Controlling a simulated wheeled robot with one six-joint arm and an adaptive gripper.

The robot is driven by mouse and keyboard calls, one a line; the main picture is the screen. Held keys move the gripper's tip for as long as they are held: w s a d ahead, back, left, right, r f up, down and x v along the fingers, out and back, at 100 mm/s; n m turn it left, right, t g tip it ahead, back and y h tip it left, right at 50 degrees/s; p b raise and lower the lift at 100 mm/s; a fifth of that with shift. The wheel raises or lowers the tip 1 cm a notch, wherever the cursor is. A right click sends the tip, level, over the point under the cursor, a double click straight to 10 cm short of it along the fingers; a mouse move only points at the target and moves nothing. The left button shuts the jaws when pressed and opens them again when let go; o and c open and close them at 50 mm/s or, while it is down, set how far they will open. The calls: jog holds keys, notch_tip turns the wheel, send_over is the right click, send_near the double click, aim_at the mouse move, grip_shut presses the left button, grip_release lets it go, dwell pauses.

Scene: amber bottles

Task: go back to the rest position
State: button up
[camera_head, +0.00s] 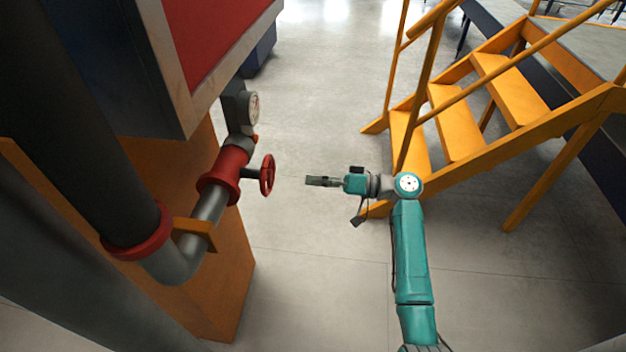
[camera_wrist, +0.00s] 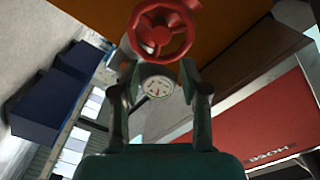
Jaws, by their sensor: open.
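My gripper (camera_head: 312,181) is at the end of my teal arm, in the middle of the head view. It points left, toward a red valve wheel (camera_head: 267,175) on a grey pipe, with a clear gap between them. In the wrist view my gripper (camera_wrist: 166,82) shows its two fingers apart with nothing held. The red valve wheel (camera_wrist: 163,30) appears beyond and above the fingertips there. A round pressure gauge (camera_wrist: 157,86) shows between the fingers, farther off. No bottles are in view.
Yellow stairs with railings (camera_head: 460,120) stand close to the right of my arm. The pipe (camera_head: 205,215) and an orange panel (camera_head: 225,270) are on the left. A red-fronted cabinet (camera_head: 210,40) is at upper left. Grey floor (camera_head: 320,80) is clear between them.

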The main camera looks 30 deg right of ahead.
jog(key=s+a+f+m+t+h, duration=0.1)
jog(key=s+a+f+m+h, duration=0.3)
jog(key=f, duration=0.6)
jog(key=s+a+f+m+h, duration=0.1)
jog(key=s+a+f+h, duration=0.2)
jog(key=s+f, duration=0.4)
jog(key=s+a+f+m+h, duration=0.15)
jog(key=s+f+h, duration=0.35)
jog(key=s, duration=0.5)
jog(key=s+r+n+h, duration=0.1)
jog(key=s+r+h, duration=0.2)
jog(key=s, duration=1.3)
jog(key=s+r+n+t, duration=0.1)
jog(key=s+r+n, duration=0.1)
jog(key=s+r, duration=0.3)
jog(key=s+r+n+t, duration=0.2)
jog(key=s+r, duration=0.3)
jog(key=r, duration=0.4)
jog(key=shift+a+r, duration=0.4)
jog(key=shift+a, duration=0.05)
jog(key=shift+n, duration=0.25)
